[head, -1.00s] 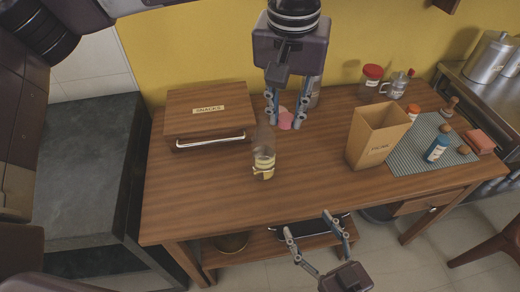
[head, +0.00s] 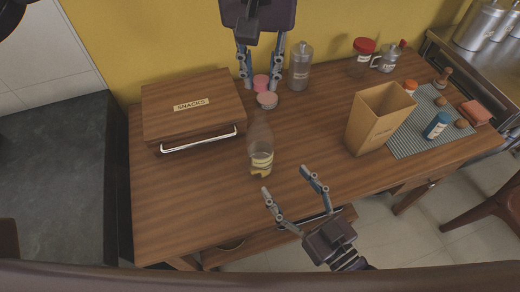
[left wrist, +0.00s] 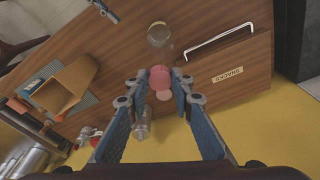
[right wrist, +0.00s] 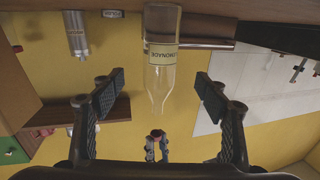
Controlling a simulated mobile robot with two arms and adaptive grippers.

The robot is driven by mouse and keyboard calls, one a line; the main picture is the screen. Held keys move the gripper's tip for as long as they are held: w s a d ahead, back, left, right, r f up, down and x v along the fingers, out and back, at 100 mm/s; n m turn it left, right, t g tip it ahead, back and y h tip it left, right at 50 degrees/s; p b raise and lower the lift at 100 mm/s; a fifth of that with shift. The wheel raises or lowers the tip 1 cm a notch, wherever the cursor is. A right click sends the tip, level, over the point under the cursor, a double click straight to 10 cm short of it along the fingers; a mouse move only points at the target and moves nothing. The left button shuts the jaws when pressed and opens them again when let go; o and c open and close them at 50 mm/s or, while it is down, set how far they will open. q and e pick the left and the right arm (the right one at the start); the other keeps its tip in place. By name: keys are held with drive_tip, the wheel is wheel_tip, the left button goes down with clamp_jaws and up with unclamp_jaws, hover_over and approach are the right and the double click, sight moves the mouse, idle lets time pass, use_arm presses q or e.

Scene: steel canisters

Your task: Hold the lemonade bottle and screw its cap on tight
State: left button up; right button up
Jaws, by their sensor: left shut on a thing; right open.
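The lemonade bottle (head: 261,160), clear with a pale yellow label, stands upright on the wooden table; no cap shows on its neck. The right wrist view shows the bottle (right wrist: 161,60) upside down, ahead of and between my open fingers, not touched. My right gripper (head: 285,181) is open and empty near the table's front edge, in front of the bottle. My left gripper (head: 260,87) is shut on a small pink cap (head: 261,82), behind the bottle. The left wrist view shows the cap (left wrist: 160,77) between the fingertips.
A pink round piece (head: 267,99) sits on the table (head: 200,200) just below my left fingertips. A steel canister (head: 300,68) stands close to its right. A snacks box (head: 190,105) is at left. A paper bag (head: 377,125) and a mat (head: 415,140) are at right.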

drive_tip(key=x, duration=1.1)
drive_tip(key=shift+w+a, duration=0.1)
drive_tip(key=shift+w, duration=0.2)
drive_tip(key=shift+c, duration=0.2)
drive_tip(key=c, duration=1.8)
use_arm(q)
hover_over(261, 111)
drive_tip(key=shift+s+a+f, duration=0.1)
drive_tip(key=shift+s+f, duration=0.1)
drive_tip(key=shift+f, duration=1.05)
drive_tip(key=shift+s+f, duration=0.2)
drive_tip(key=shift+f, duration=1.05)
use_arm(e)
drive_tip(key=shift+o, duration=0.2)
